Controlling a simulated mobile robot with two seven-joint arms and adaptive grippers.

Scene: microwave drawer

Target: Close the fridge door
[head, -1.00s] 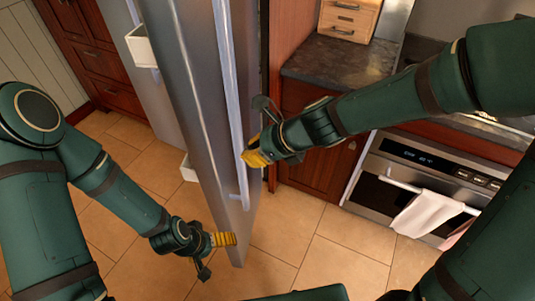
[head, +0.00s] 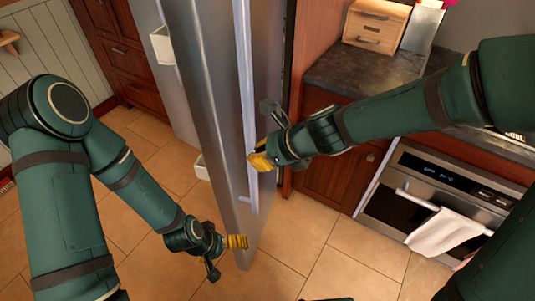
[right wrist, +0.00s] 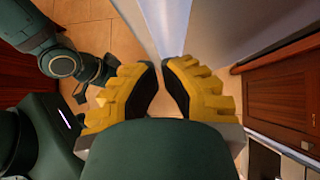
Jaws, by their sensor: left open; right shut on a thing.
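The grey metal fridge door (head: 205,90) stands open, seen nearly edge-on in the middle of the head view. Its long pale vertical handle (head: 246,100) runs down the right-hand face and also shows in the right wrist view (right wrist: 166,25). My right gripper (head: 258,162) is shut on the handle near its lower part; its yellow fingers (right wrist: 160,78) show a narrow gap in the right wrist view. My left gripper (head: 237,242) is open, low at the door's bottom edge; whether it touches the door I cannot tell.
White door shelves (head: 163,45) are on the door's left side. A dark counter (head: 355,72) with a wooden drawer box (head: 374,26) stands to the right. An oven (head: 430,190) with a white towel (head: 443,232) is beyond it. Tiled floor (head: 150,245) lies open around the door.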

